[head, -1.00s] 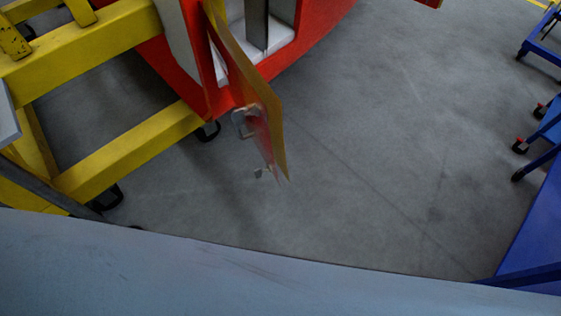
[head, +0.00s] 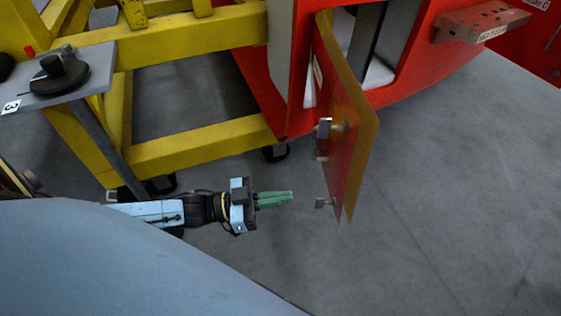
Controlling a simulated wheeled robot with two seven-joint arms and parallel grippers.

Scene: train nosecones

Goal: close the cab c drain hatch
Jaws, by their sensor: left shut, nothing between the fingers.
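The drain hatch (head: 352,128) is a red panel with a yellow-brown edge. It stands swung open from the opening (head: 372,40) in the red nosecone (head: 425,50). A metal handle (head: 323,138) and a small latch piece (head: 325,203) stick out from its left face. My left gripper (head: 291,197) has green fingers, shut and empty. In the picture it lies left of the hatch's lower part, near the latch piece, with a gap between. My right gripper is not in view.
A yellow wheeled frame (head: 200,145) carries the nosecone on the left. A grey shelf (head: 95,70) with a black knob (head: 62,75) juts out at upper left. Grey floor (head: 440,210) right of the hatch is clear.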

